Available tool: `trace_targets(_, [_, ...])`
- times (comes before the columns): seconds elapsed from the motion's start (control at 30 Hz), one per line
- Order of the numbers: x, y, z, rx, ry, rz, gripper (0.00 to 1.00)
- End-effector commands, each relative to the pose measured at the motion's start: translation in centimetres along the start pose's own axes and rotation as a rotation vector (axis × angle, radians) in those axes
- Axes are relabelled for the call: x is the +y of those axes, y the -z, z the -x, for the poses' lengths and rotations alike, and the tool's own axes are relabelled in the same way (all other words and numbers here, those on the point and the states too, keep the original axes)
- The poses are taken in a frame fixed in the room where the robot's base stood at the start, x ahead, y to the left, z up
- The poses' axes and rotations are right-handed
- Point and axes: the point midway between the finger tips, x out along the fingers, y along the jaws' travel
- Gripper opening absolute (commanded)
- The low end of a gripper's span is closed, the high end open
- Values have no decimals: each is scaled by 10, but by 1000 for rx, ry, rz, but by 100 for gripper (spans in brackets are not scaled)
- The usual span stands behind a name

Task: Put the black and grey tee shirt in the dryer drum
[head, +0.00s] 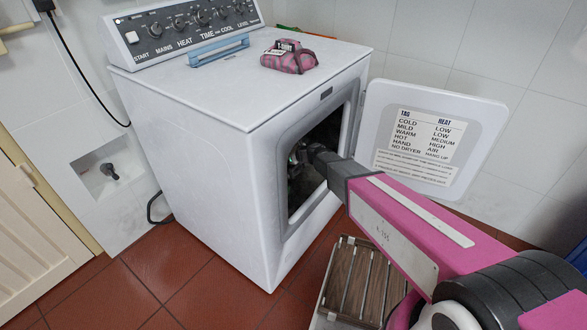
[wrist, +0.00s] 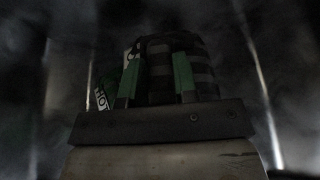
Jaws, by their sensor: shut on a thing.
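The white dryer (head: 215,150) stands at centre with its round-cornered front opening uncovered. My arm reaches through the opening into the dark dryer drum (head: 301,195). In the wrist view my gripper (wrist: 155,74) has its green fingers shut on the black and grey striped tee shirt (wrist: 158,54), inside the dim drum. A white and green tag reading "HOT" (wrist: 101,97) shows beside the left finger. In the head view the gripper and shirt are mostly hidden by the opening's edge and shadow.
The dryer door (head: 425,140) is swung open to the right, close behind my arm. A pink and grey folded cloth (head: 290,60) with a tag and a blue bar (head: 218,50) lie on the dryer top. A slatted wooden item (head: 362,278) is on the floor below the opening.

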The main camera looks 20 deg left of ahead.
Motion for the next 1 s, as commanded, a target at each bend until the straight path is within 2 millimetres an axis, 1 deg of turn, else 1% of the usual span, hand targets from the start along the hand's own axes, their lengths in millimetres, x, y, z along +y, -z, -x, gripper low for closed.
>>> trace_targets(0.03, [-14, 8, -1, 0, 2, -3, 0])
trace_targets(0.2, [-45, 31, 1, 0, 1, -2, 0])
trace_targets(0.3, [-62, 43, 2, 0, 1, -1, 0])
trace_targets(0.4, [-74, 51, 3, 0, 0, -1, 0])
trace_targets(0.5, [-80, 56, 4, 0, 0, -1, 0])
trace_targets(0.67, [-82, 62, 3, 0, -2, -1, 0])
trace_targets(0.9, [-82, 91, -10, 0, -1, -2, 0])
trace_targets(1.0, [-82, 95, -11, -1, -1, -2, 0])
